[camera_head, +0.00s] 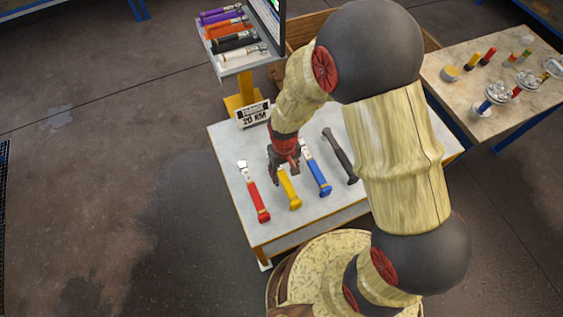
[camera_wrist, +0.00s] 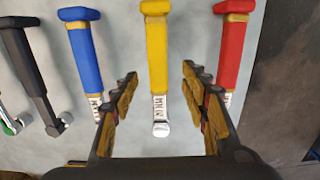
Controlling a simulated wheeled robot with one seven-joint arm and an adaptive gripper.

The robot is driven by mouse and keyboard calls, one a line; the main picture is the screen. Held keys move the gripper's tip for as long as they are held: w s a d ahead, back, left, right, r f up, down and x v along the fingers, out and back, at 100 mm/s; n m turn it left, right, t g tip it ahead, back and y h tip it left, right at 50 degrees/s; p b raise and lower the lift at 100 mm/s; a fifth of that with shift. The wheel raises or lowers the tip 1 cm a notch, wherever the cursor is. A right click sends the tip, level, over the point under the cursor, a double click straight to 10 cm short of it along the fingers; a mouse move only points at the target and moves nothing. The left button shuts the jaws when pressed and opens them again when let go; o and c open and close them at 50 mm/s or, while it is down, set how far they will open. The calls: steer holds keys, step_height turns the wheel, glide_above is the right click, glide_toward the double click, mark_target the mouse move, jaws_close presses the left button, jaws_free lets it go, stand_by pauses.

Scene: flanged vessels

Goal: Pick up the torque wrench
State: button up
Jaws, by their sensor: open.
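Several wrench-like tools with coloured handles lie side by side on the grey-topped table: red (camera_head: 257,202), yellow (camera_head: 290,190), blue (camera_head: 318,172) and black (camera_head: 342,158). I cannot tell from their looks which one the task means. My gripper (camera_head: 282,172) is over the yellow tool, hiding its upper part in the head view. In the wrist view my gripper (camera_wrist: 160,84) is open and empty. The yellow tool (camera_wrist: 156,52) runs between its fingers, apart from both. The blue tool (camera_wrist: 86,57) lies left of the fingers; the red tool (camera_wrist: 231,52) is partly behind the right finger.
A sign (camera_head: 254,113) reading "TORQUE 20 NM" stands at the table's back. Behind it, a raised shelf (camera_head: 245,63) carries several coloured tools and a screen. A second table (camera_head: 470,102) with flanged parts stands at right. In the wrist view a green-and-silver tool (camera_wrist: 10,124) shows at far left.

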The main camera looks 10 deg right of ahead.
mark_target(285, 178)
steer(key=shift+w+a, duration=0.15)
steer(key=shift+w, duration=0.3)
steer(key=shift+w+f+t, duration=0.1)
steer(key=shift+f+t, duration=0.2)
steer(key=shift+f, duration=0.95)
steer(key=f+b, duration=0.1)
steer(key=f, duration=0.4)
steer(key=shift+d, duration=0.2)
steer(key=shift+c, duration=0.5)
jaws_close()
